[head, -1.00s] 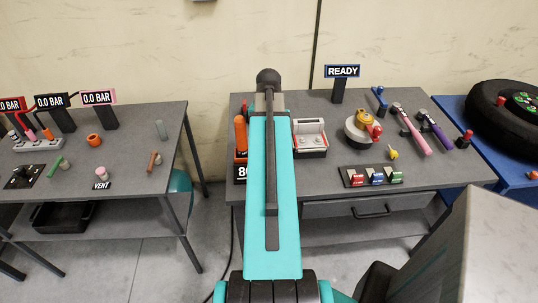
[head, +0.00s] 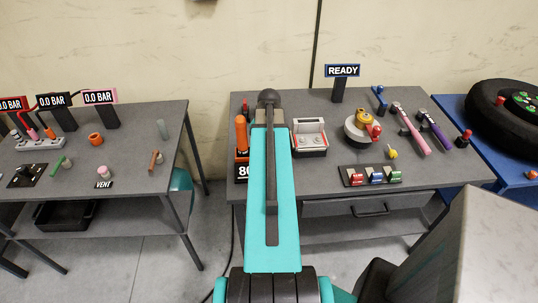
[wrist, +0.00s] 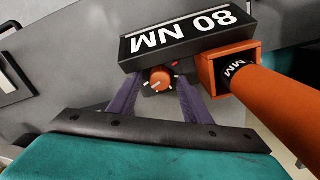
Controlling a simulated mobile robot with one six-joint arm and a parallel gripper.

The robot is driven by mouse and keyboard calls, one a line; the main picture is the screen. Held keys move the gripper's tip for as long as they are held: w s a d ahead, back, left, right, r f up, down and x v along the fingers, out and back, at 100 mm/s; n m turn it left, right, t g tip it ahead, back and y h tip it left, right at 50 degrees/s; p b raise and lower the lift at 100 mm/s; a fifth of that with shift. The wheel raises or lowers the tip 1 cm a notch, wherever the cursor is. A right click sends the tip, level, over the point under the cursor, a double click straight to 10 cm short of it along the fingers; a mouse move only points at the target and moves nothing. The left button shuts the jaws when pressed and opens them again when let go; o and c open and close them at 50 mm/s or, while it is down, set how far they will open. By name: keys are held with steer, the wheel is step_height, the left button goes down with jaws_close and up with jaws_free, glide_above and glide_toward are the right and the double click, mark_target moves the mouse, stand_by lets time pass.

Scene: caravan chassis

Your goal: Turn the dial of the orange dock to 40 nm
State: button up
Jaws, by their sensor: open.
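The orange dock (head: 241,157) stands at the left end of the grey bench in the head view, partly hidden by my arm. An orange tool (head: 241,133) stands in it. In the wrist view, the dock's orange housing (wrist: 222,66) holds the tool's shaft (wrist: 285,100), and the black display (wrist: 190,36) reads 80 NM, upside down. The small orange dial (wrist: 161,80) sits beside the display. My gripper (wrist: 159,84) is open, with one purple finger on each side of the dial. I cannot tell whether either finger touches it. The head view hides my gripper behind the arm.
Right of my arm on the bench are a grey and red tray (head: 309,137), a round yellow and red device (head: 362,128), a READY sign (head: 341,71) and pink (head: 411,131) and purple (head: 436,132) tools. Colored switches (head: 375,176) line the front.

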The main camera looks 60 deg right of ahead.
steer(key=c, duration=1)
steer(key=shift+c, duration=0.2)
steer(key=shift+n, duration=0.5)
steer(key=n, duration=0.5)
steer(key=shift+s, duration=0.1)
steer(key=n, duration=0.7)
